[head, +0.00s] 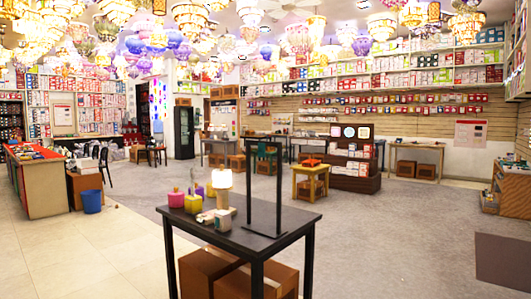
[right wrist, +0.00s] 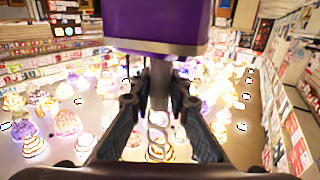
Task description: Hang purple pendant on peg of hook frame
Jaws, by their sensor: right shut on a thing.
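The purple pendant (right wrist: 155,22) fills the top middle of the right wrist view, with a silver band along its lower edge. My right gripper (right wrist: 158,100) is shut on a grey stem joined to the purple body. Most of the pendant is cut off by the picture's edge. In the head view the black hook frame (head: 249,182) stands upright on a black table (head: 215,240). Its two posts and top bar show, but I cannot make out its peg. Neither gripper nor the held pendant shows in the head view.
A glowing lamp (head: 222,180), a pink pot (head: 176,199) and a yellow pot (head: 193,204) stand left of the frame, with small items near them. Boxes (head: 209,272) sit beneath the table. The right part of the tabletop is clear. Many chandeliers hang overhead.

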